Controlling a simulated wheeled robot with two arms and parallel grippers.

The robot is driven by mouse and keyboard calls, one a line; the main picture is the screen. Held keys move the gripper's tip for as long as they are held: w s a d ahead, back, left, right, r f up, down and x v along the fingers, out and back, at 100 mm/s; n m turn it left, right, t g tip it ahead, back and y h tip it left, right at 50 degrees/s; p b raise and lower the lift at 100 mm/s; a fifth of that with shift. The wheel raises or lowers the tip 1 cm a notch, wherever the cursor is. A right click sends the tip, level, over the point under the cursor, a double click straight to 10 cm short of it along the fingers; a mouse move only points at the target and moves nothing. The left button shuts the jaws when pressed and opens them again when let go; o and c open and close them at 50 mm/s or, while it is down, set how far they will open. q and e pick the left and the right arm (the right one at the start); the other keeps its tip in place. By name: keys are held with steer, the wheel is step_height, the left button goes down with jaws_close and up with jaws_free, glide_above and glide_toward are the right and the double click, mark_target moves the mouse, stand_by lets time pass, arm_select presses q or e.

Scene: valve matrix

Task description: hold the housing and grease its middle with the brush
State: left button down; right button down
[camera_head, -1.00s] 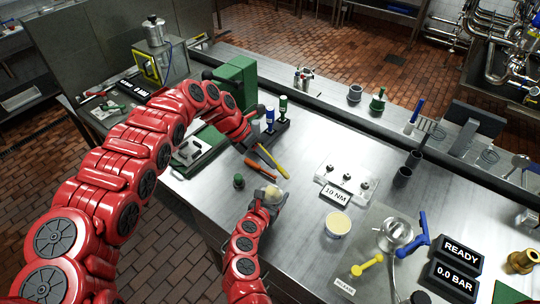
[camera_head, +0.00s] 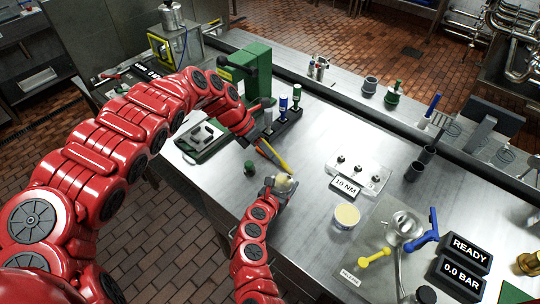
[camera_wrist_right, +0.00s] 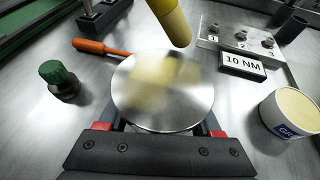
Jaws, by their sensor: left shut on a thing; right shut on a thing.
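My left gripper (camera_head: 256,138) is shut on the brush (camera_head: 275,156), a yellow tool slanting down to the right. In the right wrist view the brush's yellow end (camera_wrist_right: 172,20) hangs over the far part of the housing; I cannot tell if it touches. My right gripper (camera_head: 271,190) is shut on the housing (camera_head: 284,183), a round metal disc. In the right wrist view the housing (camera_wrist_right: 190,108) lies face up between the fingers, with a blurred yellowish patch in its middle, grease or reflection. The grease tub (camera_head: 346,216) is open, to the right of the housing.
A green-capped bottle (camera_head: 250,168) stands left of the housing. An orange-handled tool (camera_wrist_right: 100,48) lies on the table behind it. A block marked 10 NM (camera_head: 346,187) stands to the right. A yellow valve handle (camera_head: 374,257) and display boxes (camera_head: 465,249) are farther right.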

arm_select(q)
steer(key=w+d, duration=0.1)
steer(key=w, duration=0.1)
steer(key=w+d, duration=0.2)
steer(key=shift+w+d, duration=0.2)
steer(key=shift+w, duration=0.1)
steer(key=shift+r, duration=0.1)
stand_by(0.4)
steer(key=shift+r, duration=2.95)
steer(key=shift+r, duration=0.1)
steer(key=shift+r, duration=1.35)
